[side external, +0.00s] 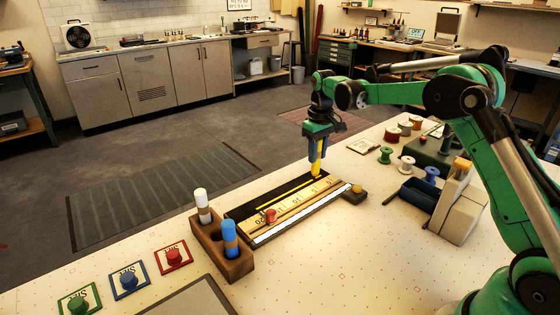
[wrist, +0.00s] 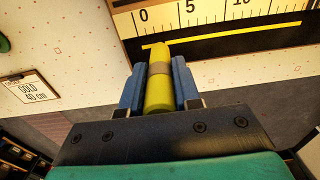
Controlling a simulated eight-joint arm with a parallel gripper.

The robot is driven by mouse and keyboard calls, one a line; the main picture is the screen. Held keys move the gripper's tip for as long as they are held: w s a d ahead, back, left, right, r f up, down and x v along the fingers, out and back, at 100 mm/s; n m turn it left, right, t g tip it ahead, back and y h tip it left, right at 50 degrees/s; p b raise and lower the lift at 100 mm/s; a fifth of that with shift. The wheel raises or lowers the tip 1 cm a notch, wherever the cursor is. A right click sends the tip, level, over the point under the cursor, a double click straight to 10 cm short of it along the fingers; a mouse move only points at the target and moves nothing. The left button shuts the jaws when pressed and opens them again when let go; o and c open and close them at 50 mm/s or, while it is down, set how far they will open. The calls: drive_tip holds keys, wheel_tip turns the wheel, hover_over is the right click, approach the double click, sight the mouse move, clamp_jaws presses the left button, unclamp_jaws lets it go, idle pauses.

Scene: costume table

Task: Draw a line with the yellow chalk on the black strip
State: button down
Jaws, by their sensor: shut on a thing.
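My gripper (side external: 317,146) is shut on the yellow chalk (side external: 316,170) and holds it upright, tip down, over the far right end of the black strip (side external: 245,210). In the wrist view the chalk (wrist: 160,85) sits between the blue fingers (wrist: 159,88) of my gripper, with a brown band around it. A yellow line (wrist: 250,31) runs along the black strip (wrist: 205,43) beside the ruler (wrist: 200,15), from about the 0 mark to beyond 10. The chalk's tip overlaps the line near its 0 end; I cannot tell whether it touches.
A wooden holder (side external: 238,266) with a white chalk (side external: 202,204) and a blue chalk (side external: 230,238) stands at the strip's near left end. A red knob (side external: 270,215) is on the ruler. A card reading GOLD 40 cm (wrist: 32,90) and spools (side external: 385,155) lie to the right.

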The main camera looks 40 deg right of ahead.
drive_tip(key=shift+f, duration=0.45)
idle(0.3)
drive_tip(key=shift+a, duration=0.15)
drive_tip(key=shift+r, duration=0.1)
drive_tip(key=shift+r, duration=2.95)
drive_tip(key=s+a+r, duration=0.5)
drive_tip(key=s+a, duration=0.5)
drive_tip(key=a, duration=0.2)
drive_tip(key=shift+r, duration=0.3)
drive_tip(key=shift+a, duration=0.15)
